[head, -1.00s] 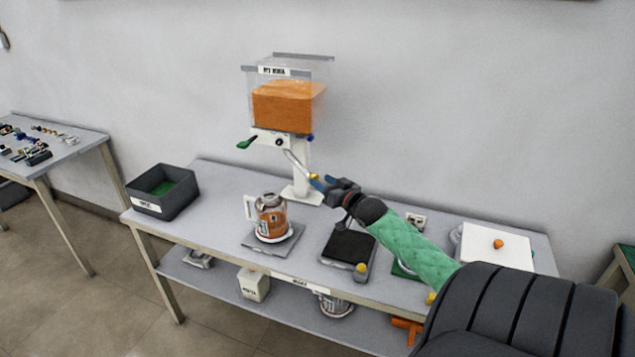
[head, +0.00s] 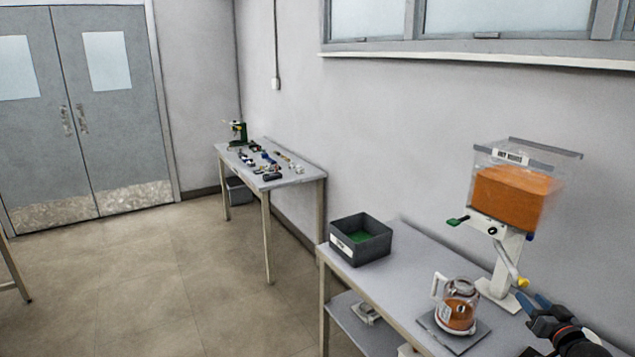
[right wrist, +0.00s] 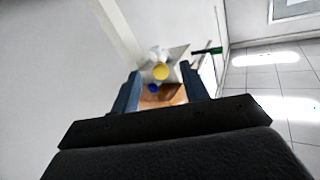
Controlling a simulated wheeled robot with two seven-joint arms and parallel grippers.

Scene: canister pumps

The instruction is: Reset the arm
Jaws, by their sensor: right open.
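My right gripper (head: 540,308) is at the lower right of the head view, above the table and in front of the dispenser's white stand. Its jaws are open and empty, with both fingers showing in the right wrist view (right wrist: 160,92). The dispenser (head: 515,190) has a clear hopper with orange contents, a green handle and a yellow-tipped spout. In the right wrist view the yellow tip (right wrist: 160,71) shows between and beyond the fingers. A glass jug (head: 459,306) with orange contents stands upright on a grey pad, left of the gripper. My left gripper is not in view.
A dark bin (head: 361,241) with a green inside sits at the table's left end. A second table (head: 300,180) with several small parts stands farther back. Grey double doors (head: 85,115) are at far left. The floor (head: 190,270) between is clear.

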